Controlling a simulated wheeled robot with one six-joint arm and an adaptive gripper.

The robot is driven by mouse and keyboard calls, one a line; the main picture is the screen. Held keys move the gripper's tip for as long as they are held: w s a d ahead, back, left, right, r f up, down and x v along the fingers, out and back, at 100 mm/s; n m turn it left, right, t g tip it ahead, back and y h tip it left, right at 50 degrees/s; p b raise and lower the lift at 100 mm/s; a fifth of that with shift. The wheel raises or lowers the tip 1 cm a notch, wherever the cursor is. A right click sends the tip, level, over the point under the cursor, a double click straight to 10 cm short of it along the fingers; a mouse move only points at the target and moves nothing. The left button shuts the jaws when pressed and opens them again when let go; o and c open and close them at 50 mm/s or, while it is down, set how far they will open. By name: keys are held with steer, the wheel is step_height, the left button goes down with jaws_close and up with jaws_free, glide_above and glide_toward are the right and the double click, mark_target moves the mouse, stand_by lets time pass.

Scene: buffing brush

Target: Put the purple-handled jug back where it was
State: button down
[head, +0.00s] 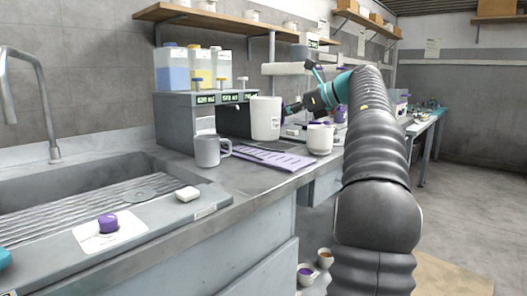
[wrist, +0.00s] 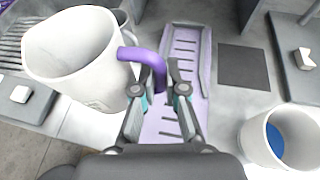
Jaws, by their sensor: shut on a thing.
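The white jug (head: 265,120) with a purple handle is upright or nearly so in the head view, in front of the dispenser bench. In the wrist view the jug (wrist: 72,52) fills the upper left, and its purple handle (wrist: 152,60) reaches to between my fingertips. My gripper (wrist: 160,82) is shut on that handle; in the head view my gripper (head: 294,108) is right of the jug. The jug appears to be above the counter. Its inside looks empty. A purple slotted mat (head: 272,159) lies below; it also shows in the wrist view (wrist: 192,128).
A grey mug (head: 208,149) stands left of the mat. A white cup (head: 320,139) stands to its right; its inside is blue in the wrist view (wrist: 258,140). The grey dispenser bench (head: 176,125) stands behind. A sink (head: 70,200) is at left.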

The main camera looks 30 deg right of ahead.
mark_target(264, 132)
steer(key=a+f, duration=0.1)
steer(key=a, duration=0.1)
steer(key=s+a+f+b, duration=0.1)
steer(key=a+f, duration=0.1)
steer(key=a, duration=0.1)
steer(key=a+f+b, duration=0.1)
steer(key=a, duration=0.1)
steer(key=shift+s+a+f, duration=0.2)
steer(key=shift+s+f, duration=0.1)
steer(key=shift+f+b, duration=0.65)
steer(key=shift+f, duration=1.3)
steer(key=shift+f, duration=0.25)
steer(key=c, duration=1.2)
jaws_free()
steer(key=shift+r, duration=0.25)
steer(key=v, duration=1.2)
